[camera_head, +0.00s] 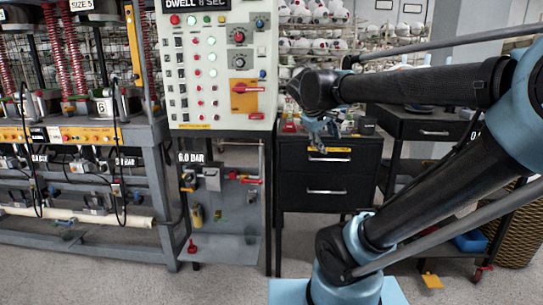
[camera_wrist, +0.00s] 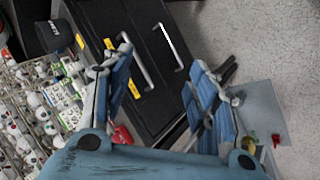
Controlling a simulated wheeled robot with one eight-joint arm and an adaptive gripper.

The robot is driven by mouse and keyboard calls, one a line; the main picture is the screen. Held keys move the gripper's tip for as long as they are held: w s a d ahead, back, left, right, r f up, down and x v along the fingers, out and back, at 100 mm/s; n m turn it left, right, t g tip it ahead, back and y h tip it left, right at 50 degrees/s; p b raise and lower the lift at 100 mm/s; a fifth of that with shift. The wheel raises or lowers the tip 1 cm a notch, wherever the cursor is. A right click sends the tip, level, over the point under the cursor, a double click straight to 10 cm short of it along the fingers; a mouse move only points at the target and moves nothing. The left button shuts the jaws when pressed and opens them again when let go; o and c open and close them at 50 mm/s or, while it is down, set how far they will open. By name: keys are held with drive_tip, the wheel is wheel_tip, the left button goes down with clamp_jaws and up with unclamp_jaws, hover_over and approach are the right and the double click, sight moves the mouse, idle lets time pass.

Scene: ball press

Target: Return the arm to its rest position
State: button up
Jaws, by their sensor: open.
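My gripper (camera_head: 322,132) hangs at the end of my bent arm, in front of the black drawer cabinet (camera_head: 328,197) in the head view. In the wrist view my gripper (camera_wrist: 160,95) shows two blue fingers spread well apart, with nothing held between them. The dark cabinet with its silver handles shows behind and between the fingers in the wrist view (camera_wrist: 125,30). The arm is raised and folded at the elbow, at the right of the head view.
A control panel (camera_head: 215,75) with buttons and an orange switch stands left of my gripper. A press bench (camera_head: 80,135) is at far left. Racks of white balls (camera_head: 310,45) stand behind. A second dark cabinet (camera_head: 425,128) is at right. Grey floor lies in front.

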drive_tip(key=s+f+m+g+y, duration=0.3)
drive_tip(key=s+f+m+y, duration=0.2)
drive_tip(key=s+f, duration=1.3)
wheel_tip(320, 180, down, 4)
drive_tip(key=shift+r+m+g, duration=0.25)
drive_tip(key=shift+m+g, duration=0.15)
drive_tip(key=shift+m, duration=0.6)
drive_tip(key=shift+d, duration=0.1)
drive_tip(key=shift+w+f, duration=0.2)
drive_tip(key=shift+w, duration=0.25)
